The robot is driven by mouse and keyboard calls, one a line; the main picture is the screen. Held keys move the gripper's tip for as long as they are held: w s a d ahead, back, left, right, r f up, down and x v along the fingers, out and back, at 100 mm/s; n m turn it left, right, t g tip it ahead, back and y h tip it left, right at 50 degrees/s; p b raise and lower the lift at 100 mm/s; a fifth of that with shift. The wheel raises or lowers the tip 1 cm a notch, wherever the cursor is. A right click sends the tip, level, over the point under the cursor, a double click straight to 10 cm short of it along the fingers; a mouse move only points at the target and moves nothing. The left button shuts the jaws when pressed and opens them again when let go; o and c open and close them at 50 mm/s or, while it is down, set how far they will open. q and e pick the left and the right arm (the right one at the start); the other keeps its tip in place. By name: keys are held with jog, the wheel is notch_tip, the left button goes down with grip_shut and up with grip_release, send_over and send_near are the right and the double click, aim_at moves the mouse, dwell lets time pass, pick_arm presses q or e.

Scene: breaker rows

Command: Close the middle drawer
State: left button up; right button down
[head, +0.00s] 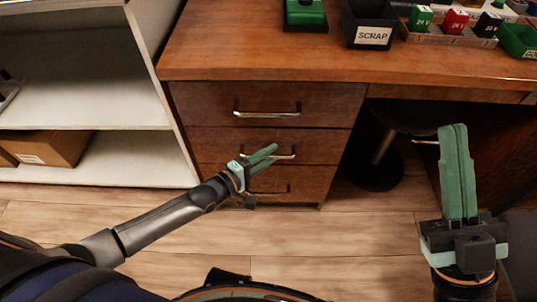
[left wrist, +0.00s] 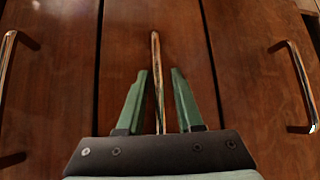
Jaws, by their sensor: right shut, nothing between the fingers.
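The wooden desk's drawer stack has three fronts. The middle drawer (head: 215,142) has a metal bar handle (head: 283,156); in the left wrist view this handle (left wrist: 156,60) runs between the fingers. Its front looks about in line with its neighbours, and no open inside shows. My left gripper (head: 275,154) is open at the middle handle, with its fingers (left wrist: 159,75) on either side of the bar and gaps visible. It partly hides the handle in the head view. My right gripper (head: 453,127) is shut and empty, pointing up at the right, away from the drawers.
The top drawer (head: 210,100) and bottom drawer (head: 310,183) look shut. A white shelf (head: 90,175) with a cardboard box (head: 55,147) stands at the left. A dark stool (head: 378,172) is under the desk. A scrap bin (head: 372,36) sits on the desktop. The wooden floor in front is mostly clear.

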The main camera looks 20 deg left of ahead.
pick_arm(q)
jog(key=shift+w+a+r, duration=0.1)
jog(key=shift+r, duration=0.25)
jog(key=p+v, duration=0.4)
jog(key=v, duration=0.8)
jog(key=shift+s+f, duration=0.35)
jog(key=shift+f, duration=0.05)
